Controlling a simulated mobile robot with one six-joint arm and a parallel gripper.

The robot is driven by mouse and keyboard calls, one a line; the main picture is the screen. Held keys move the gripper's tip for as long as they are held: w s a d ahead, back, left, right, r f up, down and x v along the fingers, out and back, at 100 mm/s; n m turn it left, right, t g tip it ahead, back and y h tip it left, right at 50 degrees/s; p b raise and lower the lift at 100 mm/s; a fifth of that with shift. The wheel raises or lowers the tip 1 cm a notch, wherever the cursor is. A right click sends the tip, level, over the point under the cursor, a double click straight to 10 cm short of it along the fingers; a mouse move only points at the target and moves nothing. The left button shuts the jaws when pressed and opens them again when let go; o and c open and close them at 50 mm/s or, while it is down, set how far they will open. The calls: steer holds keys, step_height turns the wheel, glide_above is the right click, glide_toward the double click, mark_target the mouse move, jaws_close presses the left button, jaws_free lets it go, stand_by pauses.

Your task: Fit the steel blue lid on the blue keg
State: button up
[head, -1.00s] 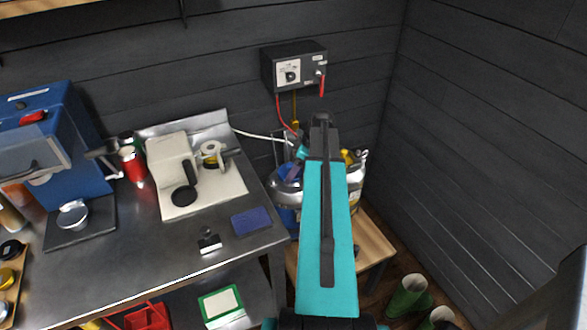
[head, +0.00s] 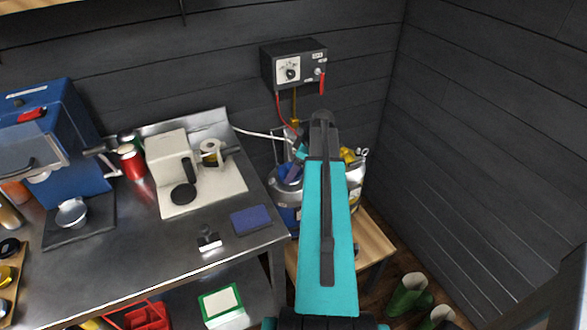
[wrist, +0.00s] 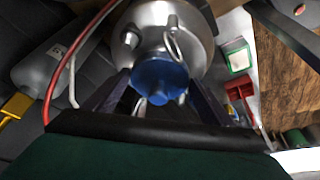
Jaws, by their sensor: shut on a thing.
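My gripper (wrist: 159,82) has a dark finger on each side of the steel blue lid (wrist: 160,72) and is shut on it. In the wrist view the lid shows in front of the rounded silver top of a keg (wrist: 170,22) with fittings and a ring handle. I cannot tell whether lid and keg touch. In the head view the blue keg (head: 287,215) stands right of the steel bench, its blue side partly showing. My arm hides much of it, along with the lid.
A silver keg with yellow on top (head: 355,178) stands close to its right on a wooden stand (head: 374,240). The steel bench (head: 140,240) is at left, green boots (head: 408,293) on the floor at right.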

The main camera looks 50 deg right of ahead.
steer(key=shift+f+b, duration=0.5)
stand_by(0.9)
stand_by(0.4)
steer(key=o, duration=1.3)
steer(key=shift+o, duration=0.3)
steer(key=shift+r, duration=0.15)
steer(key=shift+r+p, duration=1.6)
steer(key=shift+r, duration=1.75)
